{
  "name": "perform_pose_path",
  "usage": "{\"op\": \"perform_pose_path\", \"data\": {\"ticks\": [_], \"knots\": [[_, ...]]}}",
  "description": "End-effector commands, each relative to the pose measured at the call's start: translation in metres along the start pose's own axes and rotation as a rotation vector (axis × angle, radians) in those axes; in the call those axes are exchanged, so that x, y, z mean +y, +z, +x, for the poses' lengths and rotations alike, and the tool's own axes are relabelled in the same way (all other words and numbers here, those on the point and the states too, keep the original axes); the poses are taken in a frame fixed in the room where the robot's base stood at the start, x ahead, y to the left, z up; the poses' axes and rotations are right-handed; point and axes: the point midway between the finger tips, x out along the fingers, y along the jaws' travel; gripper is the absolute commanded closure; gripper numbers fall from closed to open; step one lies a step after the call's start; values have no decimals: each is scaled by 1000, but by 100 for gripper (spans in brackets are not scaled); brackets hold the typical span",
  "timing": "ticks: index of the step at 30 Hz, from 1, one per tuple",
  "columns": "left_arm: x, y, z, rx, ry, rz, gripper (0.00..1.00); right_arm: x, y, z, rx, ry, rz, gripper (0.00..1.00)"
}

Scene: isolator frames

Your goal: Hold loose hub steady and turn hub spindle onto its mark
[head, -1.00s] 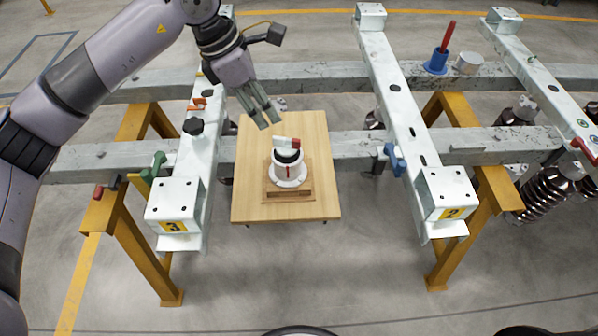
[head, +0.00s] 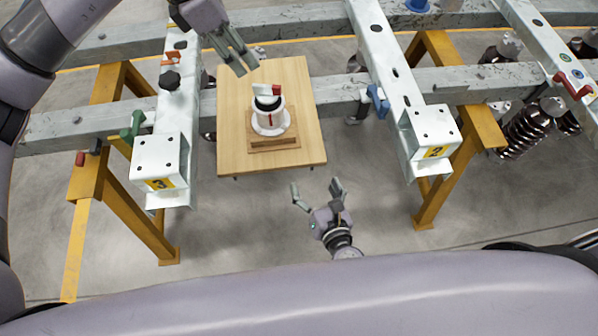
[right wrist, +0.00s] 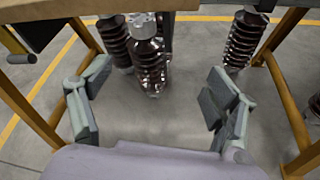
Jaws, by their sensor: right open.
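The hub (head: 270,123) is a white, round, flanged body with a red mark on its front. It stands upright on a small wooden block (head: 274,144) on a light wooden board. A dark ring and the hub spindle's white and red top piece (head: 268,90) sit on it. My left gripper (head: 243,65) is behind and left of the hub, apart from it, with a narrow empty gap between its fingers. My right gripper (head: 318,192) is open and empty, in front and right of the board. Its spread fingers also show in the right wrist view (right wrist: 158,112), with only floor and background between them.
The wooden board (head: 235,150) lies between two white beams, one with plate 3 (head: 157,160) and one with plate 2 (head: 432,140). Grey rails and yellow trestles (head: 140,215) surround it. Brown ribbed insulators (right wrist: 150,60) stand beyond.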

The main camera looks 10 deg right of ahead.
Motion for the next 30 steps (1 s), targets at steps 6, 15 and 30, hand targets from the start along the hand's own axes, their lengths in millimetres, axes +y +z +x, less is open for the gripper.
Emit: {"op": "perform_pose_path", "data": {"ticks": [6, 15, 30], "knots": [[0, 0, 0, 0, 0, 0, 67, 60, 70, -34, -207, 123, -247, 19], [0, 0, 0, 0, 0, 0, 67, 84, 101, -47, -308, 155, -344, 19], [0, 0, 0, 0, 0, 0, 67, 102, 125, 39, -308, 155, -341, 19]]}}
